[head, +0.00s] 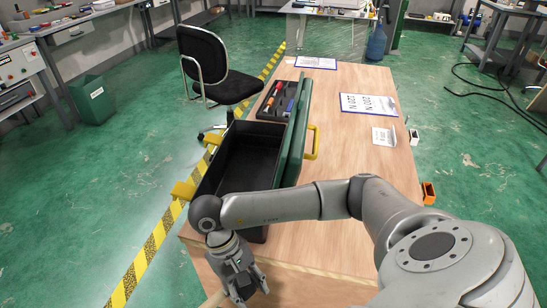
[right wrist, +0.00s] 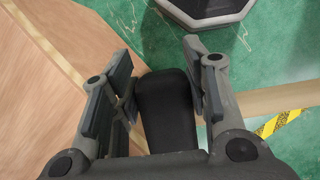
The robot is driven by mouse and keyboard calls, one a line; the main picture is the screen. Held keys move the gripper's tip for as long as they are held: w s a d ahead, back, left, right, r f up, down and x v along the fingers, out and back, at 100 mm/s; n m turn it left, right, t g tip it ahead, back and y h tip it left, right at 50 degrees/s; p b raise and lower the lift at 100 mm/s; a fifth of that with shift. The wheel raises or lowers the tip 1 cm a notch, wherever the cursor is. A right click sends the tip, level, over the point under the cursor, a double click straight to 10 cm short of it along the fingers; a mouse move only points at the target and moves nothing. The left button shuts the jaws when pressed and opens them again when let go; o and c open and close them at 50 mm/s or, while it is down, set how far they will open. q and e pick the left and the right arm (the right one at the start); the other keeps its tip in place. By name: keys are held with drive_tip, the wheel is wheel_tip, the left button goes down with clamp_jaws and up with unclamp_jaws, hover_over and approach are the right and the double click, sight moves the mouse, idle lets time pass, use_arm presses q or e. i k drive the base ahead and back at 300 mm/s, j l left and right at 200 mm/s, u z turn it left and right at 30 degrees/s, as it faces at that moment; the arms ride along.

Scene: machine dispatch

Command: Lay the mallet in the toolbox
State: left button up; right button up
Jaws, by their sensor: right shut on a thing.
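The toolbox (head: 235,165) stands open on the wooden table, with an empty-looking black inside. Its green lid (head: 297,130) is raised on the right, with a yellow handle (head: 313,142). My right gripper (head: 246,290) is just in front of the toolbox, at the near left corner of the table. In the right wrist view its fingers (right wrist: 165,95) are shut on the mallet, whose black head (right wrist: 167,110) sits between them. The mallet's pale wooden handle (right wrist: 265,100) sticks out to the right there. In the head view only a bit of handle (head: 213,300) shows. My left gripper is not in view.
My right forearm crosses over the toolbox's near end. A tray of tools (head: 279,100) lies behind the toolbox. Paper sheets (head: 369,104) lie on the table's far right. A black chair (head: 215,70) stands at the back left. The table's near right is clear.

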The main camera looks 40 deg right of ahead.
sight(251, 181)
drive_tip(key=i+j+z, duration=0.2)
drive_tip(key=z, duration=0.15)
drive_tip(key=i+j+z, duration=0.2)
drive_tip(key=j+z, duration=0.15)
drive_tip(key=i+j+z, duration=0.1)
drive_tip(key=j+z, duration=0.25)
drive_tip(key=i+j+z, duration=0.1)
drive_tip(key=j+z, duration=0.55)
drive_tip(key=i+j, duration=0.05)
